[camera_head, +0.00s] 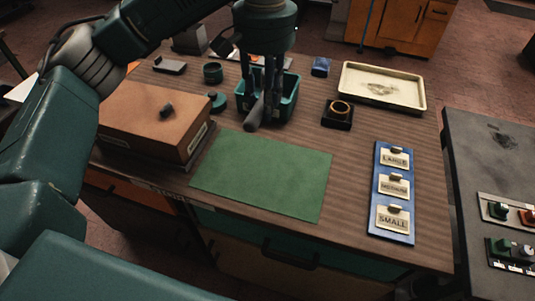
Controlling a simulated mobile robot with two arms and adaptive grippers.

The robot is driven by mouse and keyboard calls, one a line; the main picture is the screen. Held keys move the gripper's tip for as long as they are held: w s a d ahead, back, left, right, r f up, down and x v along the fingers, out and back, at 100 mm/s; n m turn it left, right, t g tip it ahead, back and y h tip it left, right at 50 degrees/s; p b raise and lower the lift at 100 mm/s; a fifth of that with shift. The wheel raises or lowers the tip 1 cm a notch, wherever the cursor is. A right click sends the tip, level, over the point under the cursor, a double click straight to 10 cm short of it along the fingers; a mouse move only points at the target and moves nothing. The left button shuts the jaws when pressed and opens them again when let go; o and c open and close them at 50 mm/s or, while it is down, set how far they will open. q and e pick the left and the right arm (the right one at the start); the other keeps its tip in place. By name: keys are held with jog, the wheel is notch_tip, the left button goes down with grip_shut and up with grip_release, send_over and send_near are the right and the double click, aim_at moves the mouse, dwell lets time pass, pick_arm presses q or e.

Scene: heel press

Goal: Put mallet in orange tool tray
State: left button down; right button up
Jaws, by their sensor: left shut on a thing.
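My left gripper (263,92) points down at the back middle of the workbench, in front of and partly over a teal open tray (291,98). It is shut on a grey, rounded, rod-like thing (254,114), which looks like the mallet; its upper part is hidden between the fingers. The rod slants, its lower end toward the front left, close to the tray's front edge. I cannot tell whether it touches the tray or bench. No plainly orange tool tray shows; this tray looks teal. My right gripper is not in view.
A brown box (150,125) with a dark knob stands at left. A green mat (265,173) lies bare in front. A blue size board (393,192), cream tray (383,84) and dark block with ring (338,114) are at right. Small round teal pieces (216,102) sit left of the gripper.

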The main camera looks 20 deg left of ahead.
pick_arm(q)
jog(key=f, duration=0.9)
jog(key=s+f, duration=0.1)
jog(key=f, duration=0.3)
jog(key=shift+f, duration=0.4)
notch_tip(320, 180, down, 3)
jog(key=shift+f, duration=0.15)
jog(key=shift+w+f, duration=0.1)
jog(key=shift+f, duration=0.4)
jog(key=c, duration=1.3)
grip_release()
jog(key=shift+c, duration=0.2)
jog(key=shift+o, duration=0.2)
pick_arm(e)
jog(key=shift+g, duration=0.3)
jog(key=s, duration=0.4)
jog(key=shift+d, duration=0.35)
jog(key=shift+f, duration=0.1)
pick_arm(q)
notch_tip(320, 180, up, 12)
jog(key=shift+b, duration=0.4)
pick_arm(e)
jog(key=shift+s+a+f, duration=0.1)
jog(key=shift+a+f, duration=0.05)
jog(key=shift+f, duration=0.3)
